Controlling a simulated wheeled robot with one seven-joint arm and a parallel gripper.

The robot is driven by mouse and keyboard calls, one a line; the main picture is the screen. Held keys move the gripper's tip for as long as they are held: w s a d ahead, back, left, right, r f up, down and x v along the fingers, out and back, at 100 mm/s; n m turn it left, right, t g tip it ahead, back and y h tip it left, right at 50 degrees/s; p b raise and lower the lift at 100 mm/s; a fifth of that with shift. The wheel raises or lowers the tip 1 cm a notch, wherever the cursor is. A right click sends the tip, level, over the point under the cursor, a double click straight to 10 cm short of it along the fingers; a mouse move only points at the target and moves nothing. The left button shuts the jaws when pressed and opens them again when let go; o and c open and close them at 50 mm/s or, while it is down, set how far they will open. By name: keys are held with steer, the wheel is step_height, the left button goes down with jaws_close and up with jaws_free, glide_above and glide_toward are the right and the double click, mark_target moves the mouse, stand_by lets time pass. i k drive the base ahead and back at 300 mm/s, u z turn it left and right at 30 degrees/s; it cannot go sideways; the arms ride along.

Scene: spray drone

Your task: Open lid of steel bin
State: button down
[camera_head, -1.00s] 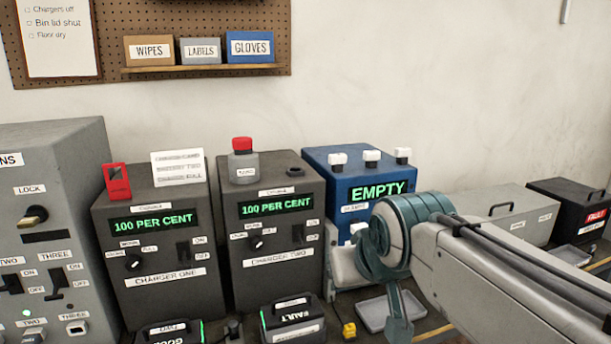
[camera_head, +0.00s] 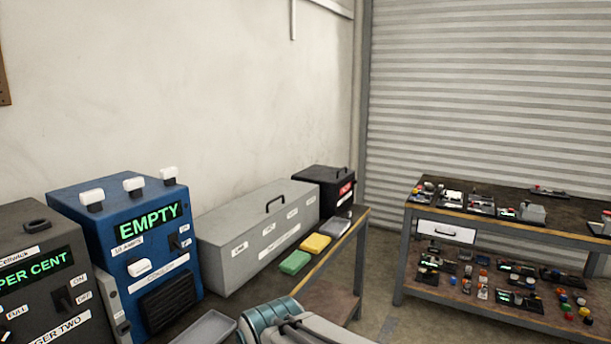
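The steel bin is a long grey box (camera_head: 226,250) on the bench, right of the blue machine. Its flat lid (camera_head: 238,216) is shut and has a dark bar handle (camera_head: 275,203) on top. Several small labels run along its front. Part of my arm shows at the bottom centre, in front of and below the bin. My gripper's fingers are out of the picture, so I cannot see whether they hold anything.
A blue machine reading EMPTY (camera_head: 110,262) stands left of the bin. A black box with a red label (camera_head: 322,185) stands beyond it. Green (camera_head: 294,262), yellow (camera_head: 315,243) and grey blocks lie along the bench front. A grey tray (camera_head: 205,331) lies nearer. A cluttered shelf table (camera_head: 480,212) stands right.

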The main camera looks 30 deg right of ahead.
mark_target(334, 174)
steer(key=z, duration=1.75)
steer(key=i, duration=1.5)
steer(key=z, duration=0.55)
steer(key=i, duration=1.55)
steer(key=u, duration=0.55)
